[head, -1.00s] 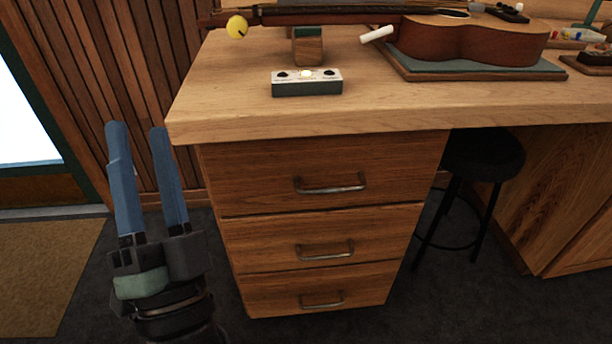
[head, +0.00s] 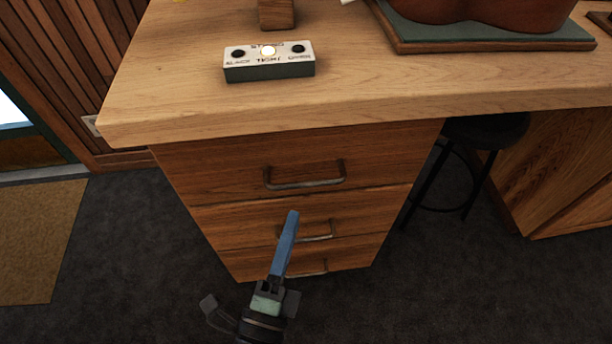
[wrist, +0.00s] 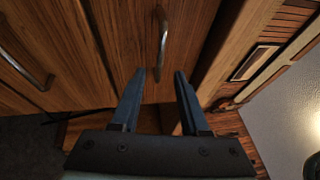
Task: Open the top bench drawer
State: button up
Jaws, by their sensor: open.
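The top bench drawer (head: 230,165) is shut, flush with the wooden cabinet front under the benchtop. Its metal bar handle (head: 305,181) is clear of my gripper in the head view. My gripper (head: 292,214) is seen edge-on there, its blue fingers pointing up in front of the middle drawer and overlapping that drawer's handle. In the wrist view my gripper (wrist: 157,75) is open and empty, with two spread blue fingers. A handle (wrist: 163,45) stands just beyond the fingertips, roughly between them, apparently the top drawer's.
The benchtop (head: 180,95) overhangs the drawers. A small box with three buttons (head: 269,62) sits on it. Below are the middle drawer handle (head: 318,234) and the bottom one, partly hidden. A black stool (head: 485,130) stands at right. Dark floor (head: 110,250) is clear at left.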

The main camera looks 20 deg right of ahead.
aim_at(304, 182)
jog(key=x, duration=0.9)
jog(key=shift+b, duration=0.35)
grip_shut()
jog(key=shift+a, duration=0.1)
dwell(0.8)
